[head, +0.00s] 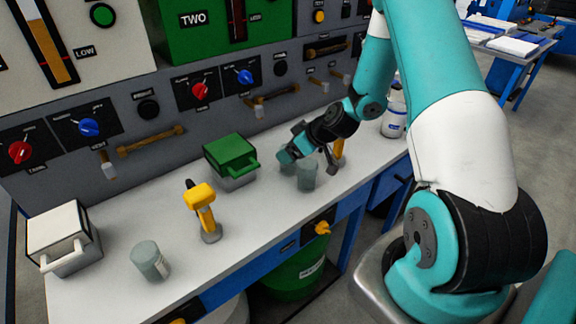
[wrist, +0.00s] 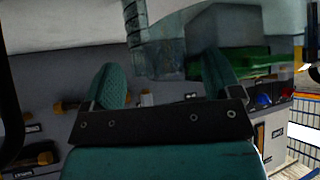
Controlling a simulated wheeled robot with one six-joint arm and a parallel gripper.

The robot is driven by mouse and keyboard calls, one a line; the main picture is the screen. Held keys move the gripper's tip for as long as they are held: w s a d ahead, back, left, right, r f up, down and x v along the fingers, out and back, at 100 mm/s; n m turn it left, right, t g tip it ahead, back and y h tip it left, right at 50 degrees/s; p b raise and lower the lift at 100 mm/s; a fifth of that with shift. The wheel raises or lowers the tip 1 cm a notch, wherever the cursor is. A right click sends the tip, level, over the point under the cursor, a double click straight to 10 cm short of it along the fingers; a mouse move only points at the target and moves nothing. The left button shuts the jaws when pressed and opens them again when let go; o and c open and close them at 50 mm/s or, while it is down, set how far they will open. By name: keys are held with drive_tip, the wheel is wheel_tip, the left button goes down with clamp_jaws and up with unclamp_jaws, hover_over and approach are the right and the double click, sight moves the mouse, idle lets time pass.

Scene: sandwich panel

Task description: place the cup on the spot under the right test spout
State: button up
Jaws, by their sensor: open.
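My gripper (head: 303,156) is low over the counter (head: 255,205), right of the green box. Another grey cup (head: 150,261) stands at the counter's left front. White spouts hang from the wall panel, including one at the right (head: 259,109).
A green box (head: 231,158), a white box (head: 62,238) and a white bottle (head: 394,116) also stand on the counter. The middle front of the counter is clear.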

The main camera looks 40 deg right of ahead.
drive_tip(key=shift+c, duration=0.5)
drive_tip(key=c, duration=1.2)
